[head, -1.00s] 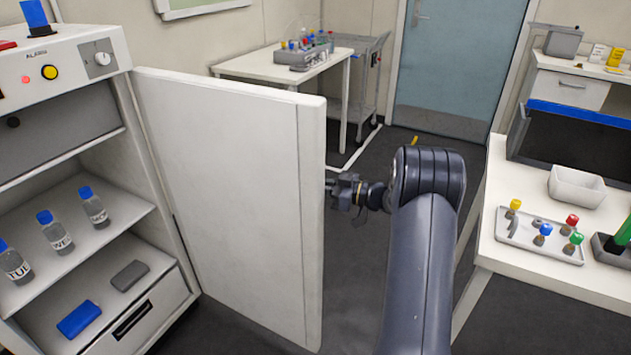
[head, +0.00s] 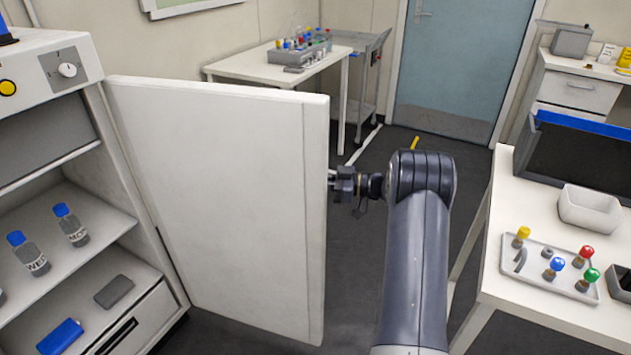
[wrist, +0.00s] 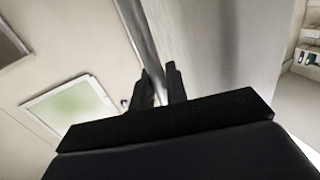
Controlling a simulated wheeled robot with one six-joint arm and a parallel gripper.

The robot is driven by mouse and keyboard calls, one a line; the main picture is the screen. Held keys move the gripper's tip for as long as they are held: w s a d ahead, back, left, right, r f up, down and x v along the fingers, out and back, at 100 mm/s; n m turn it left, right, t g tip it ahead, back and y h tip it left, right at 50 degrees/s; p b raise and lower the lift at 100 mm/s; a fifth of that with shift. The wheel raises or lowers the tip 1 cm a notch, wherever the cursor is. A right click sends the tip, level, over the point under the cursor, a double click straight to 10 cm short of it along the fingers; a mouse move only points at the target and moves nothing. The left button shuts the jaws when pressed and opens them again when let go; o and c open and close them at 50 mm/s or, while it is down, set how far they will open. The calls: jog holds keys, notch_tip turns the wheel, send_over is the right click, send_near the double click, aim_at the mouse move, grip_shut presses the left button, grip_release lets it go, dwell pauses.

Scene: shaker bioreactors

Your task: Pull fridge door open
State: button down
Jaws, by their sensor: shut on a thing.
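The fridge (head: 45,50) stands at the left in the head view. Its white door (head: 225,200) is swung wide open, with the inside face toward me and the shelves exposed. My gripper (head: 334,180) is at the outer side of the door's free edge, shut on the handle, which the door mostly hides. In the wrist view my gripper's two dark fingers (wrist: 158,88) point up along a grey vertical bar (wrist: 143,45), likely the handle, beside the door's pale surface (wrist: 215,45).
Bottles with blue caps (head: 70,225) stand on the fridge shelf. A bench (head: 550,310) at the right holds a tray (head: 535,275) of coloured-cap vials and a white bin (head: 590,208). A table (head: 270,72) stands behind the door.

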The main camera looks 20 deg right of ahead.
jog(key=c, duration=1.8)
grip_release()
jog(key=shift+a, duration=0.2)
jog(key=v, duration=1)
jog(key=shift+s+d, duration=0.15)
jog(key=shift+d, duration=0.2)
jog(key=x, duration=1)
jog(key=shift+a, duration=0.3)
jog(key=shift+d, duration=0.1)
